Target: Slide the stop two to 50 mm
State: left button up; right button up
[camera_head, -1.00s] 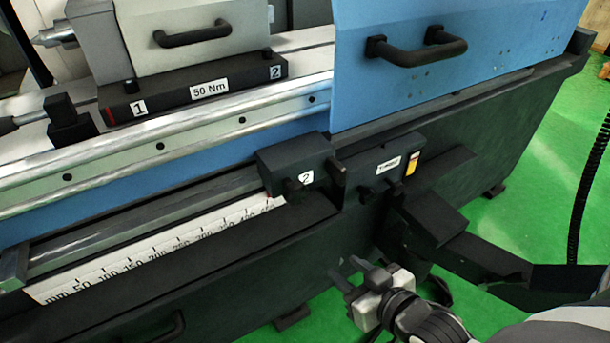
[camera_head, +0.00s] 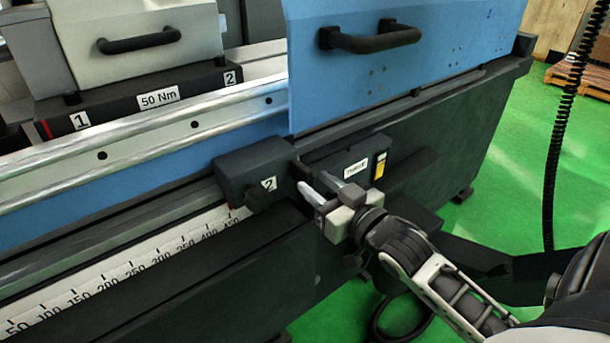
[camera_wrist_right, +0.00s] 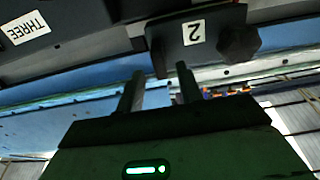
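Stop two is a dark block (camera_head: 255,174) with a white "2" label and a round knob, on the front rail of the grinder. It sits at the right end of the white mm scale (camera_head: 150,265), past the 450 mark. It also shows upside down in the right wrist view (camera_wrist_right: 170,45). My right gripper (camera_head: 318,185) is open and empty, just right of stop two's knob. In the wrist view its two fingers (camera_wrist_right: 155,90) stand apart, their tips close to the labelled plate; contact cannot be told. My left gripper is not in view.
A dark block labelled "THREE" (camera_head: 350,168) with a yellow sticker sits right of stop two. A blue door (camera_head: 400,85) with a black handle (camera_head: 370,38) is above. A "50 Nm" unit (camera_head: 140,102) stands at upper left. The rail left of stop two looks clear.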

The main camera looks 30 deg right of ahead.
aim_at(310, 179)
jog(key=w, duration=0.3)
jog(key=shift+w+a, duration=0.15)
jog(key=shift+w, duration=0.55)
